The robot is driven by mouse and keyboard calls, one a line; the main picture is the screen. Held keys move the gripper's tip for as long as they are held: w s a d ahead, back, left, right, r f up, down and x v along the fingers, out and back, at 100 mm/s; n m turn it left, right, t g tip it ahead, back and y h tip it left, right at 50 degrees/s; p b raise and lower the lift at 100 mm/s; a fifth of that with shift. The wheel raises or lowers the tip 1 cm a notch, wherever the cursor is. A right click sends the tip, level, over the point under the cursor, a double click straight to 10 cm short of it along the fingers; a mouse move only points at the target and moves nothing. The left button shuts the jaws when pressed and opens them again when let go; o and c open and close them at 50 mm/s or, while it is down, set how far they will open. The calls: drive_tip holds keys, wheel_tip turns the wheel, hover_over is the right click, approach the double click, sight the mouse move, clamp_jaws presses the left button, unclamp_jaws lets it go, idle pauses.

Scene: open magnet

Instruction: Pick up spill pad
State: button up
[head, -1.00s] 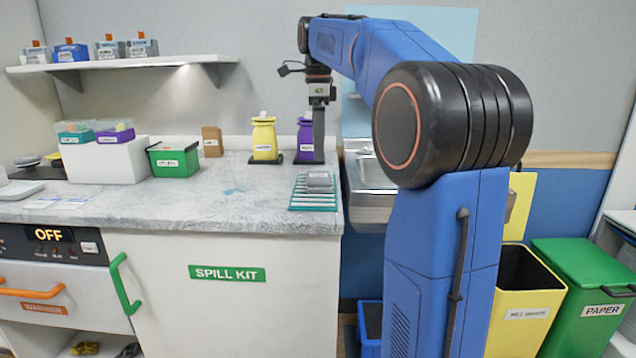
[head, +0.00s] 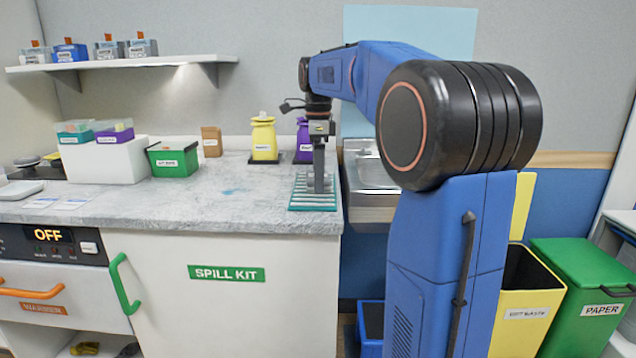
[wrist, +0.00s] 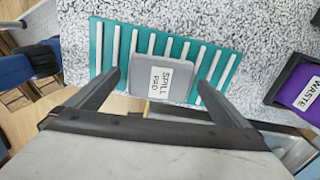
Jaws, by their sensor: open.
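The spill pad (wrist: 163,79) is a small grey block with a white label reading SPILL PAD. In the wrist view it lies on a teal rack (wrist: 97,45) with white bars, which also shows on the counter in the head view (head: 312,206). My gripper (wrist: 157,81) is open, with one finger on each side of the pad. In the head view my gripper (head: 319,187) points down over the rack and largely hides the pad. I cannot tell whether the fingers touch the pad.
A yellow container (head: 264,139) and a purple waste container (head: 303,142) stand behind the rack. A green box (head: 173,160) is to the left on the counter (head: 170,205). A sink (head: 372,180) lies right of the counter's edge. The counter left of the rack is mostly clear.

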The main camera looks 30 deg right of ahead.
drive_tip(key=c, duration=1.1)
wheel_tip(320, 180, up, 10)
drive_tip(key=shift+r, duration=0.1)
drive_tip(key=o, duration=0.3)
drive_tip(key=shift+c, duration=1.1)
